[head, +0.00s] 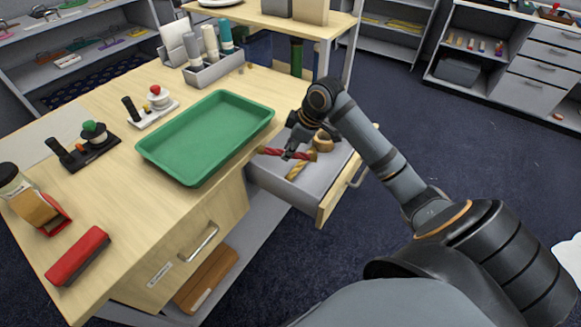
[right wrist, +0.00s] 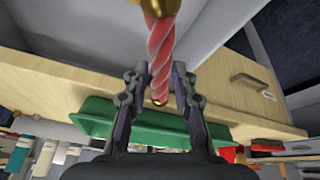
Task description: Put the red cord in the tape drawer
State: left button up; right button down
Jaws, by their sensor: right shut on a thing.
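The red cord (head: 271,153), a twisted length with gold ends, is held in my right gripper (head: 292,151). The head view shows it level above the open drawer (head: 337,188), near the drawer's table side. In the right wrist view the red cord (right wrist: 162,45) runs up from between the two fingers (right wrist: 160,98). The grey-lined drawer is pulled out from the wooden table and holds a tan tape roll (head: 323,144). A yellow twisted cord (head: 297,171) shows below the red cord. My left gripper is not in view.
A green tray (head: 150,151) lies on the table beside the drawer.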

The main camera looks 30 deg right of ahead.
aim_at(301, 155)
notch_tip(301, 155, down, 4)
jog(key=shift+f, duration=2.55)
jog(key=shift+f, duration=0.2)
jog(key=c, duration=1.1)
grip_release()
jog(key=shift+r, duration=0.15)
jog(key=p+v, duration=0.1)
jog(key=v, duration=1.1)
jog(key=shift+r, duration=0.15)
